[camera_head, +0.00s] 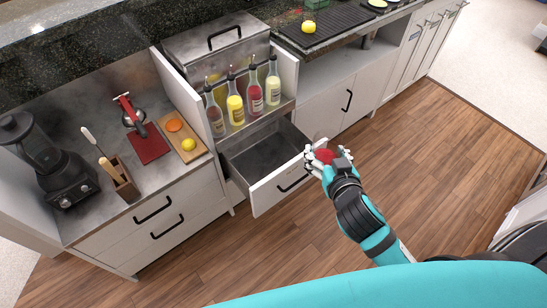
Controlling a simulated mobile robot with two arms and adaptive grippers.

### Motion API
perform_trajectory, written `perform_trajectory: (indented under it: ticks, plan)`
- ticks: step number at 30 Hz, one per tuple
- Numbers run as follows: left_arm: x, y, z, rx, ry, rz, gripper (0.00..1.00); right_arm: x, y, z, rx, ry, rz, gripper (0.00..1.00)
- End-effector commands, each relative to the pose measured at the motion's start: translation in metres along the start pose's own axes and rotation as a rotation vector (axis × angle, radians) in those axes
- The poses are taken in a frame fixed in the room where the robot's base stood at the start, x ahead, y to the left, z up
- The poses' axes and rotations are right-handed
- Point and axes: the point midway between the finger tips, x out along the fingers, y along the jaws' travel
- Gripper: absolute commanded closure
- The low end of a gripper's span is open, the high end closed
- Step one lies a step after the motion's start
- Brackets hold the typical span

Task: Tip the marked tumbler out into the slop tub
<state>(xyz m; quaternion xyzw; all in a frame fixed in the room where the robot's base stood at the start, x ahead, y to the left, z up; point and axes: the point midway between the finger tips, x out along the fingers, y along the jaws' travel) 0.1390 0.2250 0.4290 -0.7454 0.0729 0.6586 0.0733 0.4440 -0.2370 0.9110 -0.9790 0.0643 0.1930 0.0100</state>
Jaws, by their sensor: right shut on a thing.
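My right gripper (327,159) is shut on a small red object (325,155), mostly hidden by the fingers. I cannot tell from this view whether it is the marked tumbler, and I see no mark or contents. The gripper is by the right front corner of an open drawer (263,192); whether it touches the drawer is unclear. The drawer's grey inside looks empty. I cannot make out a slop tub. My left gripper is not in view.
Several bottles (254,92) stand on a shelf behind the drawer. The left counter holds a blender (45,160), a wooden utensil holder (122,184), a red mat (150,145) and a board (183,138) with fruit. A yellow fruit (308,27) lies at the back. Wooden floor is open at right.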

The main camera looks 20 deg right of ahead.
Motion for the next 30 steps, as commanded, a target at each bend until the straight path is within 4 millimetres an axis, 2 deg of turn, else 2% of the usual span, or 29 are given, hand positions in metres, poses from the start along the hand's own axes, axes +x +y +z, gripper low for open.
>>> perform_trajectory:
  ticks: [1,3,16,24,30]
  plan:
    - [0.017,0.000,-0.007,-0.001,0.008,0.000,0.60,0.023,0.007,0.013,0.011,0.007,0.022,0.77]
    - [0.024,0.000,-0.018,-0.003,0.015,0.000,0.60,0.046,0.015,0.022,0.023,0.006,0.050,0.77]
    - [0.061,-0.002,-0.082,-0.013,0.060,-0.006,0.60,0.195,0.060,0.077,0.092,0.003,0.212,0.77]
    - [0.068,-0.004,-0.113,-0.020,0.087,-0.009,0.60,0.281,0.062,0.110,0.113,0.003,0.268,0.77]
    - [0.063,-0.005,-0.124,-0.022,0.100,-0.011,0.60,0.316,0.051,0.121,0.111,0.003,0.275,0.77]
